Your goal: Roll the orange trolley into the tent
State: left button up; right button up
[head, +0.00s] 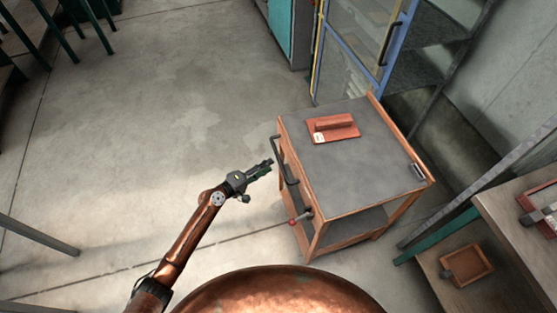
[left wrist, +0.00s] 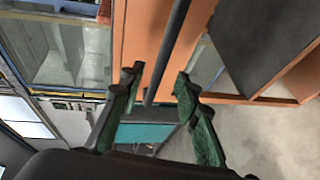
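The orange trolley (head: 350,170) has a grey top and a lower shelf and stands right of centre in the head view. A dark bar handle (head: 284,160) is on its left side. My left gripper (head: 262,170) is just left of this handle. In the left wrist view the left gripper (left wrist: 158,82) is open, and a dark bar (left wrist: 168,50) shows between its fingertips against orange panels. Whether it touches a finger is unclear. My right gripper is not in view. I cannot clearly make out a tent.
A red block on a plate (head: 333,127) lies on the trolley top. A blue-framed glass door (head: 365,45) stands behind the trolley. A wooden bench (head: 525,220) is at the right. Several green legs (head: 65,30) are at upper left. The floor (head: 150,120) left of the trolley is clear.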

aim_at(279, 159)
pick_arm(q)
jog(key=b+x, duration=0.1)
jog(key=x, duration=0.6)
jog(key=shift+w, duration=0.1)
grip_shut()
dwell(0.6)
